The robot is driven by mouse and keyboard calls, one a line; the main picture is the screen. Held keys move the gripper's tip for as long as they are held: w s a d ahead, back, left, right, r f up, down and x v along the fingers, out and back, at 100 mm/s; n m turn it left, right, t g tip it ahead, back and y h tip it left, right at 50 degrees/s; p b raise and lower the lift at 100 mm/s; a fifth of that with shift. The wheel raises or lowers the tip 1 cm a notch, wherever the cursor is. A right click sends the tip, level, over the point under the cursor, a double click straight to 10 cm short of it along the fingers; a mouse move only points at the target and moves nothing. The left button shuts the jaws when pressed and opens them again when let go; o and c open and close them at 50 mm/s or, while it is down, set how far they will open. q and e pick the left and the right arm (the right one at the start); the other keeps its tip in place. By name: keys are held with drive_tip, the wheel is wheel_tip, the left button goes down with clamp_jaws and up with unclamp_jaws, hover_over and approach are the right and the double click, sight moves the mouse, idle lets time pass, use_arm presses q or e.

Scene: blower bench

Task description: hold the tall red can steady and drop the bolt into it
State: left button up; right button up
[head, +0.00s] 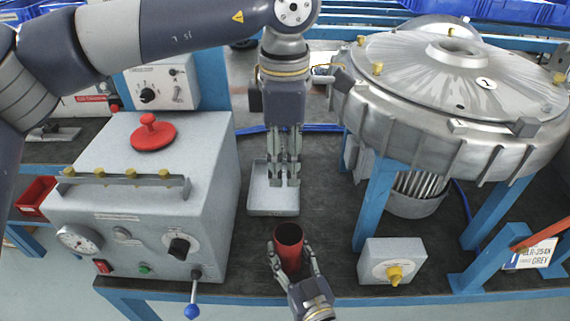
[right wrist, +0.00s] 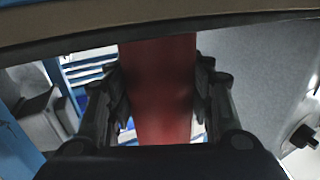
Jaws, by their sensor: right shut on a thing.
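The tall red can (head: 289,246) stands upright near the front edge of the bench, with its open top facing up. My right gripper (head: 293,262) has its fingers on both sides of the can and is shut on it. In the right wrist view the can (right wrist: 158,90) fills the space between the fingers. My left gripper (head: 284,180) points straight down over the grey tray (head: 272,208), beyond the can. Its fingers are close together, but I cannot tell whether they hold anything. I cannot make out the bolt.
A grey control box (head: 150,210) with a red knob and a blue-tipped lever stands at the left. A large metal blower housing (head: 450,90) on blue legs stands at the right. A small box with a yellow knob (head: 391,262) sits right of the can.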

drive_tip(key=o, duration=1.1)
